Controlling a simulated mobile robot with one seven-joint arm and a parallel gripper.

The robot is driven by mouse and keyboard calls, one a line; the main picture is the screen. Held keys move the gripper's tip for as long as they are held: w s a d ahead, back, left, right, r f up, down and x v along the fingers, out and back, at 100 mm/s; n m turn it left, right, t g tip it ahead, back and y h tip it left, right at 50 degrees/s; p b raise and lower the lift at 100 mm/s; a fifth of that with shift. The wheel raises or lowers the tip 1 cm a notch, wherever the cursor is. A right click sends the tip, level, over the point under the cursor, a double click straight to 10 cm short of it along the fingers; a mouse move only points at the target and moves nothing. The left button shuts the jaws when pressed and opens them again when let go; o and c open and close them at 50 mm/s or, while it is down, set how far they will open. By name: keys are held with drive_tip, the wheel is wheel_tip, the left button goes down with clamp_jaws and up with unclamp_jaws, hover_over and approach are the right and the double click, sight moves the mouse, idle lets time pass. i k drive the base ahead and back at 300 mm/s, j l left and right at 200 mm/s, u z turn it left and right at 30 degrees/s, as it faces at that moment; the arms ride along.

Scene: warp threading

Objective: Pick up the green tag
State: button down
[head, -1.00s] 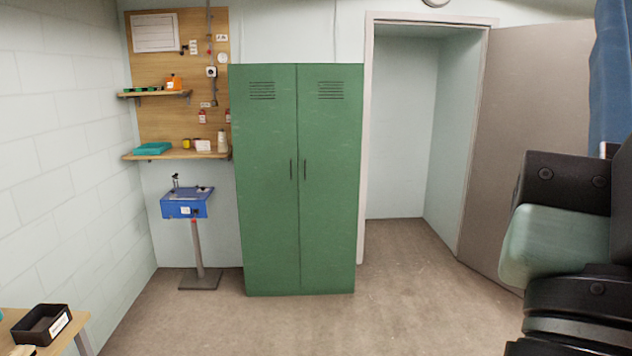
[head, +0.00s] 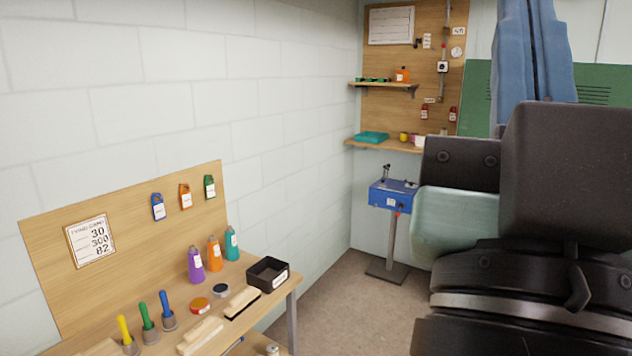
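The green tag (head: 209,187) hangs at the right end of a row of tags on the upright wooden board (head: 135,235) behind the workbench. An orange tag (head: 185,196) and a blue tag (head: 158,207) hang to its left. My arm fills the right of the head view, well apart from the tags. My gripper's fingertips cannot be made out, so its opening is hidden.
The workbench (head: 262,308) holds several bottles, a black bin (head: 267,274), wooden blocks and colored-handled tools. A blue box on a stand (head: 393,192) is at the back. Floor (head: 340,300) is clear between bench and stand.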

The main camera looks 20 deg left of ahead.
sight(211, 188)
drive_tip(key=i+j+u, duration=0.15)
drive_tip(key=u, duration=0.25)
drive_tip(key=i+j+u, duration=0.25)
drive_tip(key=u, duration=0.15)
drive_tip(key=i+j+u, duration=0.15)
drive_tip(key=u, duration=0.2)
drive_tip(key=i+j, duration=0.1)
drive_tip(key=i, duration=0.3)
